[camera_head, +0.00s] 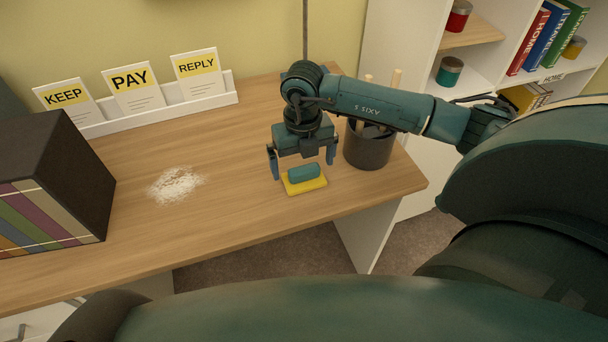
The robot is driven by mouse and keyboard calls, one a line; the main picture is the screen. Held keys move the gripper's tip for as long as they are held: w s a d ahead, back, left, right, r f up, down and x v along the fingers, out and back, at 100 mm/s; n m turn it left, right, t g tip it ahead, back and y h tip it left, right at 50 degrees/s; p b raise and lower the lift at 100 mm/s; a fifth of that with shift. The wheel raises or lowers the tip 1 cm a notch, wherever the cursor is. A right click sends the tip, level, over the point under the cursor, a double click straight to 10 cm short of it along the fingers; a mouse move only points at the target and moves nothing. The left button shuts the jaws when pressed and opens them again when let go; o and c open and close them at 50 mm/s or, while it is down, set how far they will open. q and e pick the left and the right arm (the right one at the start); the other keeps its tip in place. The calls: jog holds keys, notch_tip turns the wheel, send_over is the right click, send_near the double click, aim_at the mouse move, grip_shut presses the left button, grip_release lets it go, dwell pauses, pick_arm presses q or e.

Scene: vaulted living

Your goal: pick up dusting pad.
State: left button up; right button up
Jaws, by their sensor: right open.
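The dusting pad (304,180) lies on the wooden desk near its front right. It has a yellow base with a teal block grip on top. My right gripper (303,172) points down over the pad, with its two blue fingers spread to the left and right of the teal grip. The jaws are open and nothing is held. I cannot tell from this view how far the fingertips are above the desk. My left gripper does not show.
A dark pot (369,146) with wooden handles stands just right of the gripper. White powder (176,184) lies on the desk (235,170) to the left. A dark box (75,165) stands at far left. A white card holder (160,107) with KEEP, PAY and REPLY cards is at the back.

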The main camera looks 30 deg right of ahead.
notch_tip(320, 180, down, 2)
jog(key=shift+f, duration=0.15)
jog(key=c, duration=0.9)
